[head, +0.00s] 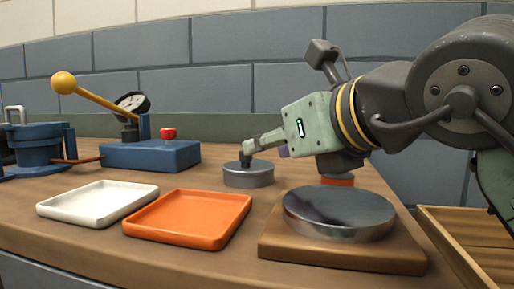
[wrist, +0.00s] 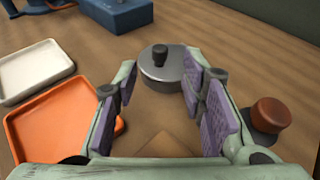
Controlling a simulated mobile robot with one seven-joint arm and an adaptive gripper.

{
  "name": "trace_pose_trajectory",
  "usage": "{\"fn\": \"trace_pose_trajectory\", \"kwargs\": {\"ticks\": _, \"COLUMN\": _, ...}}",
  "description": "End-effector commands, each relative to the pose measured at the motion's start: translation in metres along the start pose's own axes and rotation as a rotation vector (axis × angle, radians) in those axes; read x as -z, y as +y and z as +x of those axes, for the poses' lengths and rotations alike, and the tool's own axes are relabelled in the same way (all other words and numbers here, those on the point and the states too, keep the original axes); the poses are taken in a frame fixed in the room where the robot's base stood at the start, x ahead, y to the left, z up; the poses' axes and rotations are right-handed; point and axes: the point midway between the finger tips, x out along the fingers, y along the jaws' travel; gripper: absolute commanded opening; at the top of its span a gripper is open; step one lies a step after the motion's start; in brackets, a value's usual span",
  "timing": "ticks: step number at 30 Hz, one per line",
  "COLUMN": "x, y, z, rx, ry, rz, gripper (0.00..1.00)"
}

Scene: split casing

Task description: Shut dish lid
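A round grey metal lid-like piece with a black knob (head: 248,176) rests on the wooden worktop; whether a dish lies under it I cannot tell. It also shows in the wrist view (wrist: 160,68), ahead between the fingertips. A shiny round metal dish or disc (head: 338,212) sits on a square wooden board (head: 345,258) nearer the front. My gripper (head: 262,148) is open and empty, its fingers with purple pads spread apart in the wrist view (wrist: 160,82). In the head view one fingertip overlaps the knob; contact cannot be told.
A white tray (head: 98,203) and an orange tray (head: 188,218) lie to the left. A blue press with a yellow-knobbed lever (head: 150,155) stands behind them. A red-brown capped piece (wrist: 269,114) stands right of my gripper. A wooden crate (head: 465,245) is at the right.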

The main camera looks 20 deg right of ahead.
Motion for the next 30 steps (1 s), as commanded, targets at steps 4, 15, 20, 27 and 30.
{"fn": "trace_pose_trajectory", "kwargs": {"ticks": 4, "x": 0.0, "y": -0.001, "z": -0.029, "rx": 0.002, "ry": -0.001, "rz": 0.002, "gripper": 0.37}}
{"fn": "trace_pose_trajectory", "kwargs": {"ticks": 15, "x": 0.0, "y": 0.0, "z": -0.054, "rx": -0.001, "ry": 0.0, "rz": 0.0, "gripper": 0.37}}
{"fn": "trace_pose_trajectory", "kwargs": {"ticks": 20, "x": 0.0, "y": 0.0, "z": -0.054, "rx": -0.001, "ry": 0.0, "rz": 0.0, "gripper": 0.37}}
{"fn": "trace_pose_trajectory", "kwargs": {"ticks": 27, "x": 0.0, "y": 0.0, "z": -0.054, "rx": -0.001, "ry": 0.0, "rz": 0.0, "gripper": 0.37}}
{"fn": "trace_pose_trajectory", "kwargs": {"ticks": 30, "x": 0.0, "y": 0.0, "z": -0.054, "rx": -0.001, "ry": 0.0, "rz": 0.0, "gripper": 0.37}}
